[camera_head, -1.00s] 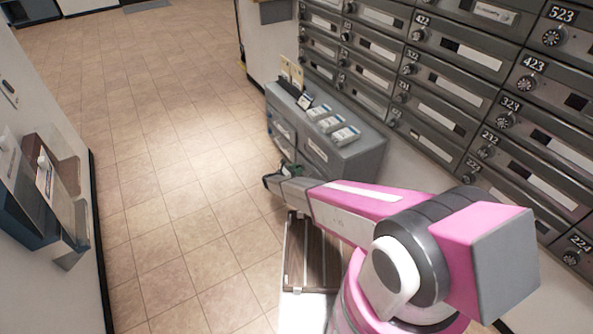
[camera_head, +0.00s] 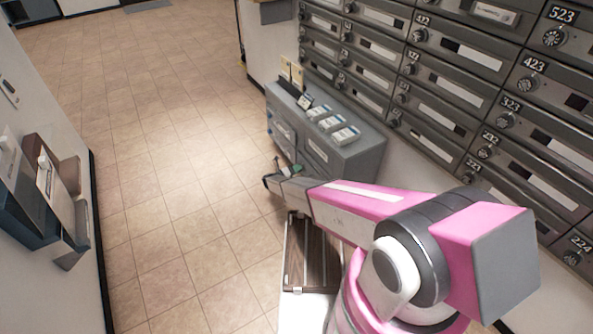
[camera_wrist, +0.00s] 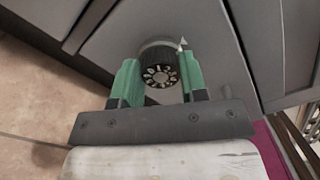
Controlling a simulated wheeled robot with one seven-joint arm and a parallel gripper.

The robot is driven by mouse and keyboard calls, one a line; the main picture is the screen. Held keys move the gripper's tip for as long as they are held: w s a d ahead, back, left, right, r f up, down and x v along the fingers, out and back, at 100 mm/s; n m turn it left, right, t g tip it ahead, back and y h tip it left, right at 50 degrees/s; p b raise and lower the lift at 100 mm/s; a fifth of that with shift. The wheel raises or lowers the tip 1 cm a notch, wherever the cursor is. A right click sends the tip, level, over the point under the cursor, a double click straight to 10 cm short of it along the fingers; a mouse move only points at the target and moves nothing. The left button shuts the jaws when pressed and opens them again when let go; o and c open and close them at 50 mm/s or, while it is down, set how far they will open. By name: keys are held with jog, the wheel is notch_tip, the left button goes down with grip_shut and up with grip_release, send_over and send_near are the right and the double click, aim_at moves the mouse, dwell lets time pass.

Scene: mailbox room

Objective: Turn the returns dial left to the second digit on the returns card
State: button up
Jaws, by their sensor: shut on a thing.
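The returns dial (camera_wrist: 159,75) is a round black knob with pale digits around its face, on a grey panel (camera_wrist: 210,35) in the wrist view. A small pale pointer (camera_wrist: 182,43) sits at its upper right edge. My gripper (camera_wrist: 158,82) has its green fingers on either side of the dial and is shut on it. In the head view my gripper (camera_head: 277,175) is at the front of the low grey cabinet (camera_head: 350,155), and the dial is hidden there. The digits are too small to read. I cannot tell which item is the returns card.
Rows of numbered mailboxes (camera_head: 440,100) line the right wall. Tiled floor (camera_head: 170,150) lies open to the left.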

jog(key=shift+n, duration=0.8)
jog(key=o, duration=0.9)
